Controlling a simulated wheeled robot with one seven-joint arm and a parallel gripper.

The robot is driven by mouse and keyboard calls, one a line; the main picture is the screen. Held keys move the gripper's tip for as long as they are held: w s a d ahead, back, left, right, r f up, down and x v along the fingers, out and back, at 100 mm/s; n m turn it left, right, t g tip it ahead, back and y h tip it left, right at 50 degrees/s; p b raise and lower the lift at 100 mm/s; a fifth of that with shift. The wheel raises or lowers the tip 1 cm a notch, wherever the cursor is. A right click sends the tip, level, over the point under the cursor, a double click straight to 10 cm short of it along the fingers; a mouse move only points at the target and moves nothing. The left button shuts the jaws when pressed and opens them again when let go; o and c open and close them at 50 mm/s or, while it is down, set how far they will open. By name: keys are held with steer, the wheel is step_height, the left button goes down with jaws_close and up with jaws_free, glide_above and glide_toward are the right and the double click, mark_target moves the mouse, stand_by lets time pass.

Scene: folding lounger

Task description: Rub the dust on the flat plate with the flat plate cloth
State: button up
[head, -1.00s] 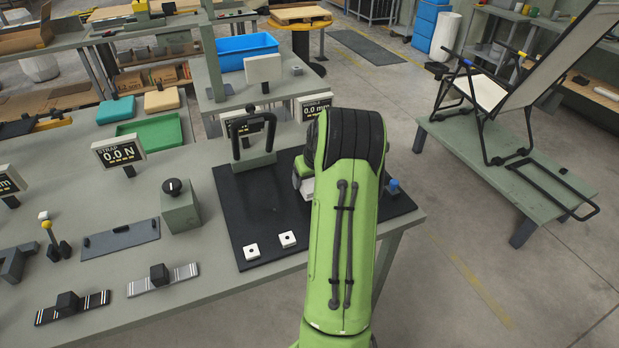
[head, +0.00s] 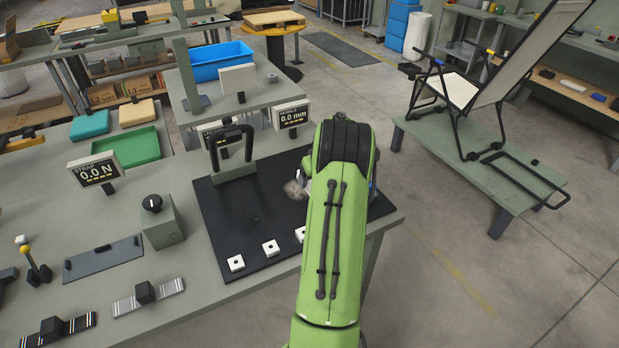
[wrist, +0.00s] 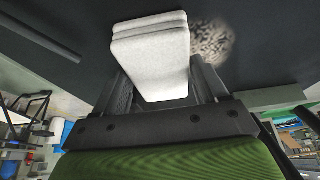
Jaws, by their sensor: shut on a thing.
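The flat plate appears to be the dark plate (head: 240,205) on the grey workbench. A grey-brown, speckled dust patch (head: 295,188) shows on it, just left of my arm in the head view. In the wrist view the dust (wrist: 211,40) lies beside the upper right of the white cloth. My gripper (wrist: 160,84) is shut on this white, thick, folded cloth (wrist: 150,48), one finger on each side. Whether the cloth touches the plate I cannot tell. In the head view my arm hides most of the gripper and the cloth.
A black upright handle (head: 233,155) stands at the plate's back edge. Several small white squares (head: 270,248) lie along its front. A grey box with a knob (head: 160,222) stands to the left. A folding lounger (head: 475,100) rests on a low bench at right.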

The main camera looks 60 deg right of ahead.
steer(key=shift+w+a+b, duration=0.4)
steer(key=shift+w+a, duration=0.3)
steer(key=shift+a, duration=0.45)
steer(key=shift+w+a+b, duration=0.35)
steer(key=shift+w+a, duration=0.35)
steer(key=shift+a, duration=0.5)
steer(key=shift+w+a+b, duration=0.4)
steer(key=shift+w+a, duration=0.3)
steer(key=shift+a, duration=0.45)
steer(key=shift+w+d+p, duration=0.5)
steer(key=shift+w+d, duration=0.1)
steer(key=shift+w, duration=0.25)
steer(key=shift+s+d+p, duration=0.4)
steer(key=shift+s+d, duration=0.3)
steer(key=shift+d, duration=0.45)
steer(key=shift+s+d+p, duration=0.4)
steer(key=shift+s+d, duration=0.3)
steer(key=shift+d, duration=0.4)
steer(key=shift+s+d+p, duration=0.4)
steer(key=shift+s+d, duration=0.3)
steer(key=shift+d, duration=0.45)
steer(key=shift+w+a+b, duration=0.5)
steer(key=shift+w+a, duration=0.2)
steer(key=shift+a, duration=0.45)
steer(key=shift+w+a+b, duration=0.45)
steer(key=shift+w+a, duration=0.25)
steer(key=shift+a, duration=0.5)
steer(key=shift+w+a+b, duration=0.5)
steer(key=shift+w+a, duration=0.2)
steer(key=shift+a, duration=0.45)
